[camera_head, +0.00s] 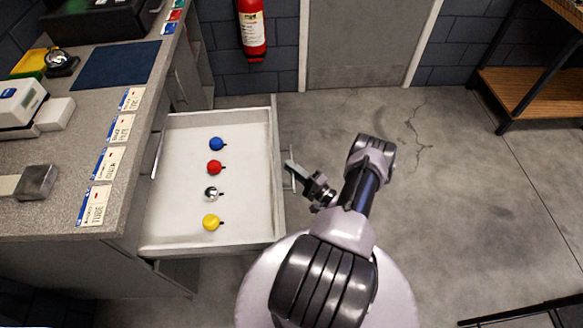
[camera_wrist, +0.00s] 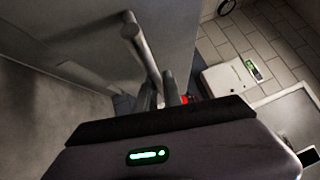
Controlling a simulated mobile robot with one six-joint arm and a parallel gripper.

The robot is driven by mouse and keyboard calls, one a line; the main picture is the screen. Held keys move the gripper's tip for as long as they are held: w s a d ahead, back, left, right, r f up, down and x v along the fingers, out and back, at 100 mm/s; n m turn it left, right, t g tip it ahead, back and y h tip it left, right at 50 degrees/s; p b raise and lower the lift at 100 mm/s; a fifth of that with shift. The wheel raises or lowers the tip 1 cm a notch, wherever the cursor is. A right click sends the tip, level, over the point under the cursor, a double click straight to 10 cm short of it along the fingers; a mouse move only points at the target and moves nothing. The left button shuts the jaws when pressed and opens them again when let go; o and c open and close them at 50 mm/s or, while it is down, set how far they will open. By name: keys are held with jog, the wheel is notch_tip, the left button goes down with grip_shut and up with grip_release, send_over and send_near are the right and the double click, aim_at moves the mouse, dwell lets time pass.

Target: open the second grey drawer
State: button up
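A grey drawer (camera_head: 265,235) stands pulled far out from the bench in the head view, its white inside open to view. A blue, a red, a silver and a yellow bell-like ball lie in a row in it. Its bar handle (camera_head: 292,172) is on the front at the right; the bar handle (camera_wrist: 139,45) also shows large in the wrist view. My gripper (camera_head: 293,167) is right at this handle. In the wrist view its fingertips (camera_wrist: 161,94) are at the bar's lower end; whether they close on it is unclear. Another handle (camera_head: 156,156) shows on the bench face above the open drawer.
The bench top (camera_head: 60,215) carries white label cards along its edge, a blue mat (camera_head: 115,64) and a scale-like device (camera_head: 20,105). A red fire extinguisher (camera_head: 251,28) hangs on the back wall. The concrete floor (camera_head: 460,190) right of my arm is clear. A wooden-shelved rack (camera_head: 535,95) stands far right.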

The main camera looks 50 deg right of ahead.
jog(key=o, duration=0.4)
jog(key=s, duration=0.5)
jog(key=s+a+f+p, duration=0.1)
jog(key=s, duration=0.5)
jog(key=s+f+p, duration=0.1)
jog(key=s, duration=0.5)
jog(key=shift+s+a+f, duration=0.1)
jog(key=shift+a+f, duration=0.1)
jog(key=shift+a, duration=0.1)
